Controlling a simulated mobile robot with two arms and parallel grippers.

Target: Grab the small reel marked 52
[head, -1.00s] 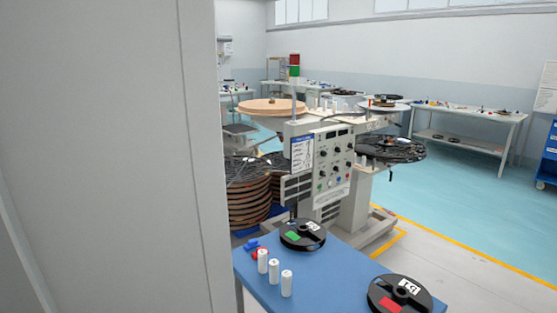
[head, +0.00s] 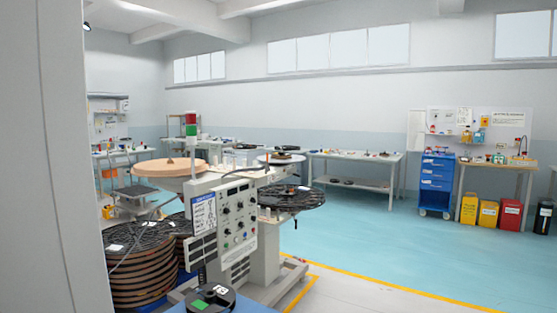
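A small black reel (head: 212,299) with a green patch and a white label lies on a blue table (head: 178,297) at the bottom edge of the head view. The marking on its label is too small to read. Only the far end of the blue table shows; the rest is cut off below. No reel that I can read as 52 is in view. Neither of my grippers is in view.
A rewind machine (head: 236,222) with a control panel stands behind the table, beside a stack of large reels (head: 140,270). A grey wall or panel (head: 50,160) blocks the left. Open floor (head: 400,240) lies right, with benches and a blue cabinet (head: 437,185) behind.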

